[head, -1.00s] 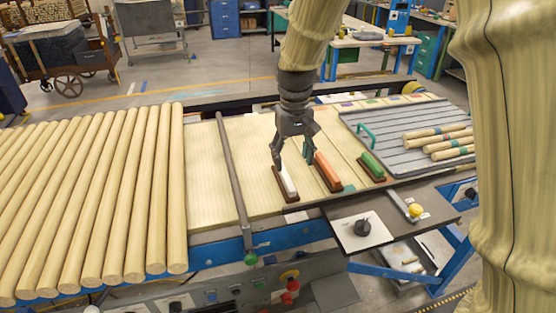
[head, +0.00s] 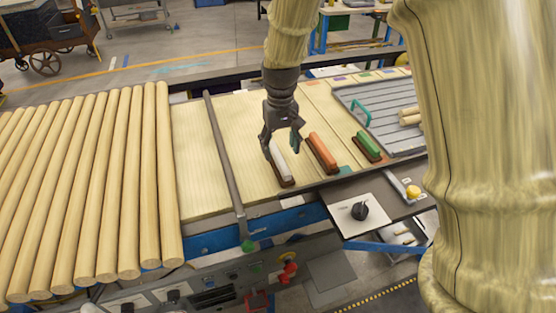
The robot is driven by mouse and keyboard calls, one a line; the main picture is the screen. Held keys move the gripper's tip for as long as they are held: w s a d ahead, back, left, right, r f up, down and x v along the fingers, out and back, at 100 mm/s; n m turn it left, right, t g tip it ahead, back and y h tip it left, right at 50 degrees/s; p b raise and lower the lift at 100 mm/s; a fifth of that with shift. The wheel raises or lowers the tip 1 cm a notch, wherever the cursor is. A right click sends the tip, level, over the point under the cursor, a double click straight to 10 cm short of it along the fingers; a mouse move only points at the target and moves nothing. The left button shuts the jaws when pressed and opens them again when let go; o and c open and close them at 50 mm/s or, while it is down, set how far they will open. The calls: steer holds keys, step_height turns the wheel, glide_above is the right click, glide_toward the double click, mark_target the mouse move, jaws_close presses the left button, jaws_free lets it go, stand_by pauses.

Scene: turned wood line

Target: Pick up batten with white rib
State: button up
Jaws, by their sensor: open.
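The batten with the white rib (head: 281,167) is a dark brown strip with a white bar on top, lying on the pale ribbed bed right of the grey rail. My gripper (head: 281,151) points down over its far end, with its fingers open. One finger shows at the left of the white rib and the other at its right. I cannot tell whether the fingers touch the batten. The gripper hides part of its far end.
A batten with an orange rib (head: 322,152) lies close to the right, and one with a green rib (head: 367,146) beyond it. A grey rail (head: 226,165) stands at the left, beside a row of wooden rods (head: 121,185). A grey ridged tray (head: 378,116) is at the right.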

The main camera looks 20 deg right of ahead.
mark_target(279, 156)
steer(key=shift+f, duration=0.15)
steer(key=shift+s+a+f+p, duration=0.2)
steer(key=shift+s+f+p, duration=0.15)
steer(key=shift+s+p, duration=0.3)
steer(key=shift+f, duration=0.4)
steer(key=shift+w+f+p, duration=0.2)
steer(key=shift+w+f, duration=0.1)
steer(key=shift+f, duration=0.3)
steer(key=shift+w+f+p, duration=0.2)
steer(key=shift+w+f, duration=0.1)
steer(key=shift+f, duration=0.3)
steer(key=shift+s+r, duration=0.25)
steer(key=shift+s, duration=0.15)
steer(key=shift+w+a+f, duration=0.1)
steer(key=shift+w+f, duration=0.1)
steer(key=c, duration=1)
steer(key=shift+s+r, duration=0.1)
steer(key=shift+c, duration=0.6)
